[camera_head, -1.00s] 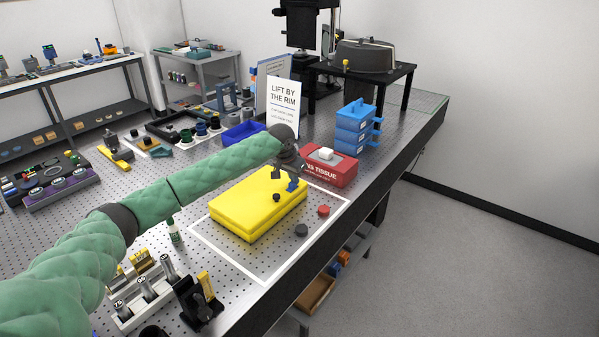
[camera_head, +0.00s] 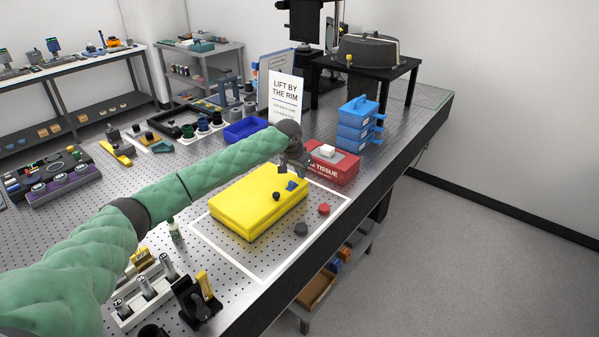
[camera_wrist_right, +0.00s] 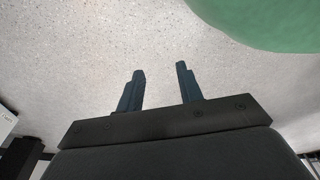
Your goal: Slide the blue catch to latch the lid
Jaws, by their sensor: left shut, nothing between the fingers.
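The yellow case (camera_head: 250,205) lies flat on the perforated table inside a white outlined rectangle, with its lid down. The small blue catch (camera_head: 291,186) is near the lid's right edge, beside a dark knob (camera_head: 276,196). I cannot tell from this view whether the catch is engaged. My left gripper (camera_head: 293,172) is shut and empty, just above and behind the catch, and looks apart from it. My right gripper (camera_wrist_right: 160,68) is open and empty over the bare floor in the right wrist view.
A red tissue box (camera_head: 335,168) stands close behind the left gripper, with a sign (camera_head: 285,98) behind. Red (camera_head: 323,209) and dark (camera_head: 301,229) discs lie right of the case. Stacked blue boxes (camera_head: 356,125) stand further back. The table's edge is at the right.

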